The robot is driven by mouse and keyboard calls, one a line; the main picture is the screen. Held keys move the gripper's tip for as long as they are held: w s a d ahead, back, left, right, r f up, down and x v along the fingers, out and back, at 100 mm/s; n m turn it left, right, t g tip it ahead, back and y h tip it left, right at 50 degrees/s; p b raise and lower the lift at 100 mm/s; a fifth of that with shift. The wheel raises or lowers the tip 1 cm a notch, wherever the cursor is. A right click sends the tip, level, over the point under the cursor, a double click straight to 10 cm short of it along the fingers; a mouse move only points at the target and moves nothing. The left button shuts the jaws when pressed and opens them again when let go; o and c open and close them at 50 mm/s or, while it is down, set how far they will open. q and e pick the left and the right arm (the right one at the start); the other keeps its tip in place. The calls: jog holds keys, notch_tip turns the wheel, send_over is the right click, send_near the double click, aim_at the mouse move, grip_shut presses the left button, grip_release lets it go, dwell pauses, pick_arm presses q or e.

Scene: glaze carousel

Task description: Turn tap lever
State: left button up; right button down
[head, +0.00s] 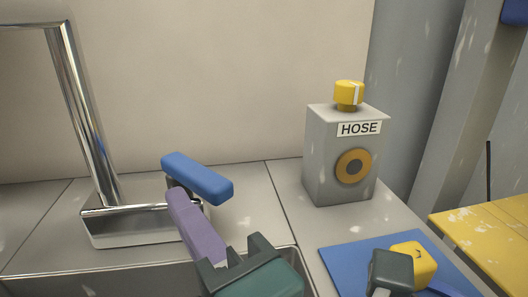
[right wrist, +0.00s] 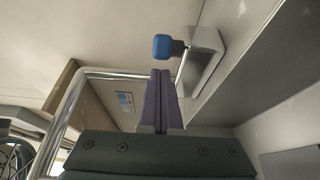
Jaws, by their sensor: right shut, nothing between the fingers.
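The tap has a chrome spout (head: 85,115) at the left and a chrome base (head: 135,224) behind the sink. Its blue lever (head: 197,179) sits above the right end of the base, slanting down to the right. My right gripper (head: 179,198) has purple fingers pressed together and empty. Its fingertips are just in front of and below the lever, overlapping the lever's stem in the head view. In the right wrist view the lever's blue end (right wrist: 168,47) is just beyond the shut fingertips (right wrist: 164,73); I cannot tell if they touch. My left gripper is not in view.
A grey box labelled HOSE (head: 340,160) with a yellow knob (head: 349,94) stands right of the tap. A blue mat (head: 345,258) at lower right bears a yellow-headed item (head: 415,262) and a dark green one (head: 391,272). A yellow surface (head: 490,237) is at far right.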

jog(key=shift+w+d, duration=0.15)
jog(key=shift+w, duration=0.15)
jog(key=shift+w+d, duration=0.65)
